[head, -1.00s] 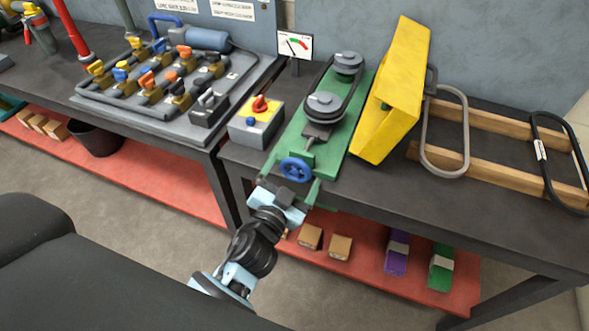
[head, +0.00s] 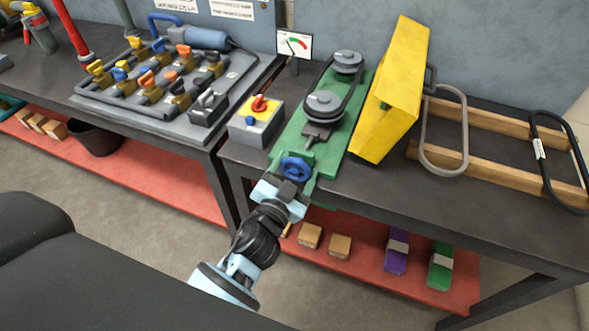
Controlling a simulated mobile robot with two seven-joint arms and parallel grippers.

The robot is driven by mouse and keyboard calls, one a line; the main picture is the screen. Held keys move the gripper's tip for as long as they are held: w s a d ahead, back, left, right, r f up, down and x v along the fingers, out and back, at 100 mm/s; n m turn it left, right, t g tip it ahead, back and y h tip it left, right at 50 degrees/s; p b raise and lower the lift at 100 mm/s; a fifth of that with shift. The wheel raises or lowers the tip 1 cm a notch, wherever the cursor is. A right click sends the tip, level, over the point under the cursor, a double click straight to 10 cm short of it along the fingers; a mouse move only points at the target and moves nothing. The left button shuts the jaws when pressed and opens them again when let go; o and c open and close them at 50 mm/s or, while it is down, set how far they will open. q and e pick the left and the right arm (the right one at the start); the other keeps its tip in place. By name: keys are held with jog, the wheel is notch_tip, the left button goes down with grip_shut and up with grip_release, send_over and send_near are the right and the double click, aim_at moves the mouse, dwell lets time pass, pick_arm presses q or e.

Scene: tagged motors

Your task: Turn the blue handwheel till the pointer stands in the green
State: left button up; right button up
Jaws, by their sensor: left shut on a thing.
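The blue handwheel (head: 297,167) sits at the near end of a green base plate (head: 335,146) that carries two grey pulleys (head: 325,104) and a belt. My left gripper (head: 289,184) is at the near side of the handwheel, shut on its rim. Its jaws hide the lower part of the wheel. A small white gauge (head: 295,44) stands behind, with a red and a green zone on its dial. Its thin pointer leans to the left, outside the green. My right gripper is out of view.
A yellow guard (head: 392,90) stands close right of the pulleys. A grey box with a red knob on yellow (head: 256,122) stands close left. Belts lie on wooden rails (head: 490,121) at the right. The dark bench's front right is clear.

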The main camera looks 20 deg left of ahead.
pick_arm(q)
jog(key=shift+m, duration=0.3)
jog(key=m, duration=0.3)
jog(key=shift+m, duration=0.4)
jog(key=shift+m+p, duration=0.3)
jog(key=shift+m, duration=0.5)
